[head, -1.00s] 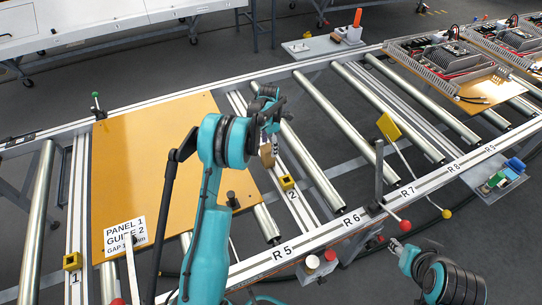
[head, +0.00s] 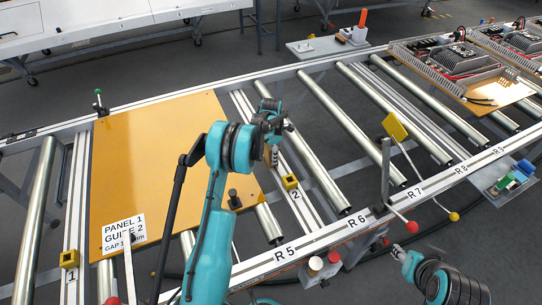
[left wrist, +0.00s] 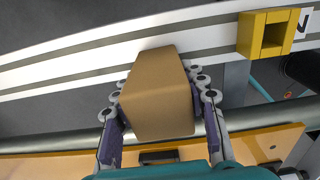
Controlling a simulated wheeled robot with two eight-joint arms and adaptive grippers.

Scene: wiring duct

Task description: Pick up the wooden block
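The wooden block (head: 275,156) is small and brown. It shows beside the striped rail at the panel's right edge in the head view, partly hidden by my left gripper (head: 273,141). In the left wrist view the block (left wrist: 158,95) fills the middle, between the two fingers of my left gripper (left wrist: 160,105). The purple pads lie along its two sides and appear to touch it. I cannot tell whether its underside rests on anything. My right gripper (head: 400,253) is at the lower right, far from the block. Its fingers are too small and blurred to read.
The orange panel (head: 150,150) with a black knob (head: 233,199) lies left of the block. A yellow square block (head: 290,182) sits close on the rail, also in the wrist view (left wrist: 268,36). Metal rollers (head: 320,95) stretch right.

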